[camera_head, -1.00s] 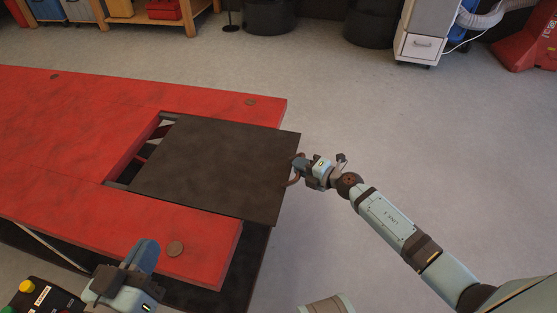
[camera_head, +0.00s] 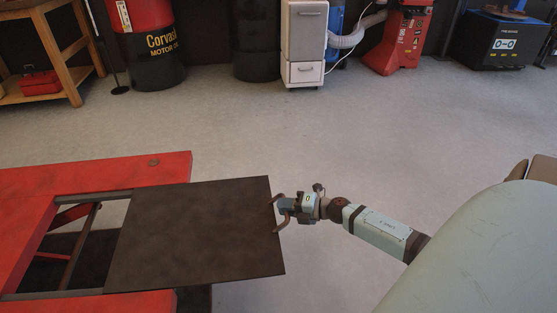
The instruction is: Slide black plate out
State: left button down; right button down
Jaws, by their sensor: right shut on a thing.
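The black plate (camera_head: 195,235) is a flat dark panel in the slot of the red lift table (camera_head: 110,175). Its right part sticks out past the table's right end. On its left, a gap shows the dark frame and bars under the table top. My right gripper (camera_head: 279,212) is shut on the plate's right edge, one finger above and one below in the picture. My left gripper is not in view.
Grey floor (camera_head: 360,140) is clear to the right of the plate. Along the back stand a wooden bench (camera_head: 62,60), a red and black oil drum (camera_head: 150,45), a white cabinet (camera_head: 305,45), a red machine (camera_head: 405,40) and a dark box (camera_head: 500,40).

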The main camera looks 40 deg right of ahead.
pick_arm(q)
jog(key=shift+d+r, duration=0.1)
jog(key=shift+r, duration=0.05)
pick_arm(e)
jog(key=c, duration=1.1)
grip_release()
pick_arm(q)
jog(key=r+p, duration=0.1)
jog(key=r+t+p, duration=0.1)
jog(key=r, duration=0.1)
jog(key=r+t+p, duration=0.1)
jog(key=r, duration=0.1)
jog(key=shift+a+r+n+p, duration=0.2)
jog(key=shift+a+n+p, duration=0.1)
jog(key=shift+p, duration=0.1)
pick_arm(e)
jog(key=v, duration=1.3)
jog(key=shift+s+d, duration=0.2)
jog(key=shift+s, duration=0.15)
